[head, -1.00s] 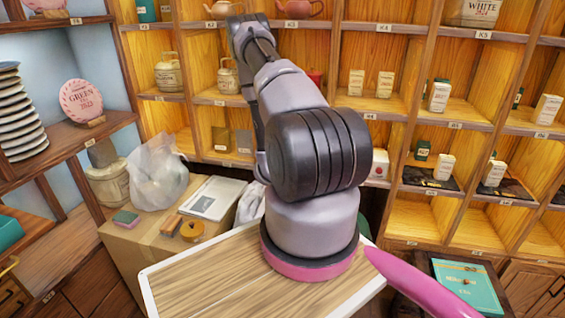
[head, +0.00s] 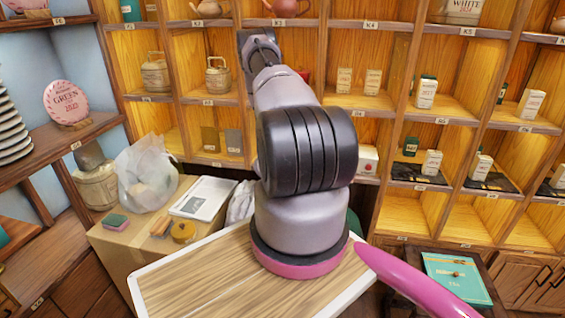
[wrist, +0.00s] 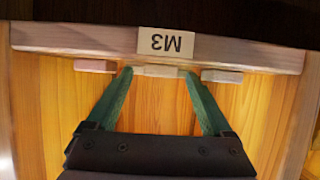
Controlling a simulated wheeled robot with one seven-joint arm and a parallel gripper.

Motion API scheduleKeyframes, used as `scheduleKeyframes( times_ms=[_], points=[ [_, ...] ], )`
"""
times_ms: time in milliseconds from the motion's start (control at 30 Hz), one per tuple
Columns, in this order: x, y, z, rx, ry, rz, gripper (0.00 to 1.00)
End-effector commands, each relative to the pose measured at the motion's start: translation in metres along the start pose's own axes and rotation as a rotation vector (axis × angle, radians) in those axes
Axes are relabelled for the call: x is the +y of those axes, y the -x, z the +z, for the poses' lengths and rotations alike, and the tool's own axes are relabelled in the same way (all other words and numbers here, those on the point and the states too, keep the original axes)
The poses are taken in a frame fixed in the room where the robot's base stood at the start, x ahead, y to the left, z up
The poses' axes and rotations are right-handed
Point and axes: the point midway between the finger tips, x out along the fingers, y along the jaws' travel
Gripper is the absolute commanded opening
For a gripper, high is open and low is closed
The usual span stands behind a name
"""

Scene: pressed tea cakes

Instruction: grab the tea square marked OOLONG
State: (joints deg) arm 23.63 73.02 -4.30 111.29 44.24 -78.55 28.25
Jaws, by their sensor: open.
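My gripper (wrist: 160,75) shows in the wrist view with two green fingers, open, spread toward a wooden shelf edge with an upside-down M3 label (wrist: 166,43). A pale flat block (wrist: 163,71) lies between the fingertips, next to the shelf edge. Similar pale blocks lie to the left (wrist: 95,66) and right (wrist: 222,76), outside the fingers. No marking is readable on any of them, so I cannot tell which is OOLONG. In the head view my arm reaches to the back shelves, and its fingers cannot be made out.
In the head view, shelves with small tea boxes (head: 427,92) fill the right. A round pink GREEN cake (head: 66,102) stands on the left shelf. A cardboard box (head: 128,247) holds a plastic bag (head: 146,175) and small items. A teal box (head: 458,279) lies at lower right.

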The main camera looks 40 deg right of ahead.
Motion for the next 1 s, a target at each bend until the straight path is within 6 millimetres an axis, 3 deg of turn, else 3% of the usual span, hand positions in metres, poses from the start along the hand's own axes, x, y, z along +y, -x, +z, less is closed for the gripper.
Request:
scheduleKeyframes(
  times_ms=[67,300,667,1000],
  points=[
    [0.000,0.000,0.000,0.000,0.000,0.000,0.85],
    [0.000,0.000,0.000,0.000,0.000,-0.001,0.00],
    [-0.001,0.003,-0.006,0.002,0.000,-0.001,0.00],
    [-0.001,0.028,-0.059,0.004,-0.001,-0.002,0.00]
  ],
)
